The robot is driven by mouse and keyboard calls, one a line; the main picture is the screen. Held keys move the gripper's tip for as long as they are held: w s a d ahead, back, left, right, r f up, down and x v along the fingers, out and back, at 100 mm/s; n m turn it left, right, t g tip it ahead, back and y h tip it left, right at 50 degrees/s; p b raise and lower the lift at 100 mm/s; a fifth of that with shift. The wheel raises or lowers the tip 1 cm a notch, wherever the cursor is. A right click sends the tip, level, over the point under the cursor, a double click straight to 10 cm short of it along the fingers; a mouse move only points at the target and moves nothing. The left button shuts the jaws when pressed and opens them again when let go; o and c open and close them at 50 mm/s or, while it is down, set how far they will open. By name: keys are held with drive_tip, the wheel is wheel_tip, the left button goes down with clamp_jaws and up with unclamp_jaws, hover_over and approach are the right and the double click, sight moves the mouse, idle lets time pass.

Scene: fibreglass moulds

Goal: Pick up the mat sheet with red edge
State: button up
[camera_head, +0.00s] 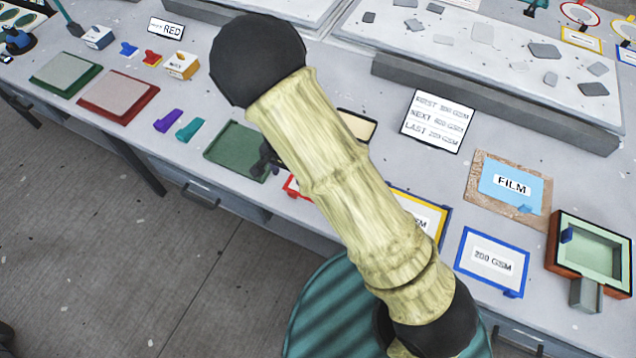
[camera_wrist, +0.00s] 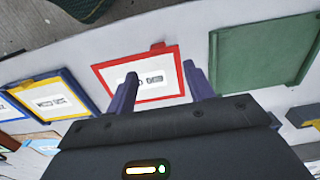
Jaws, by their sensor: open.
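The mat sheet with red edge (camera_wrist: 112,71) lies flat on the bench in the wrist view. It is white with a printed label, a red border and a small red tab on its upper edge. In the head view only a red corner (camera_head: 291,187) shows; my arm hides the rest. My gripper (camera_wrist: 157,78) is open and empty, its two dark fingers over the sheet, one near the label and one at its right edge. I cannot tell how high they are above it.
A yellow-edged sheet (camera_wrist: 47,103) and a blue-edged sheet (camera_head: 488,262) lie to one side. A green tray (camera_wrist: 262,55) lies on the other. A sign (camera_head: 437,121) reads FIRST, NEXT, LAST. A film sheet (camera_head: 512,186) and a square mould (camera_head: 592,250) stand at right.

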hover_over(291, 192)
drive_tip(key=f, duration=0.5)
drive_tip(key=shift+w+a, duration=0.15)
drive_tip(key=shift+w, duration=0.15)
drive_tip(key=shift+s+r, duration=0.1)
drive_tip(key=shift+s+f+p, duration=0.1)
drive_tip(key=shift+f+p, duration=0.95)
drive_tip(key=shift+f, duration=1.6)
drive_tip(key=c, duration=1.1)
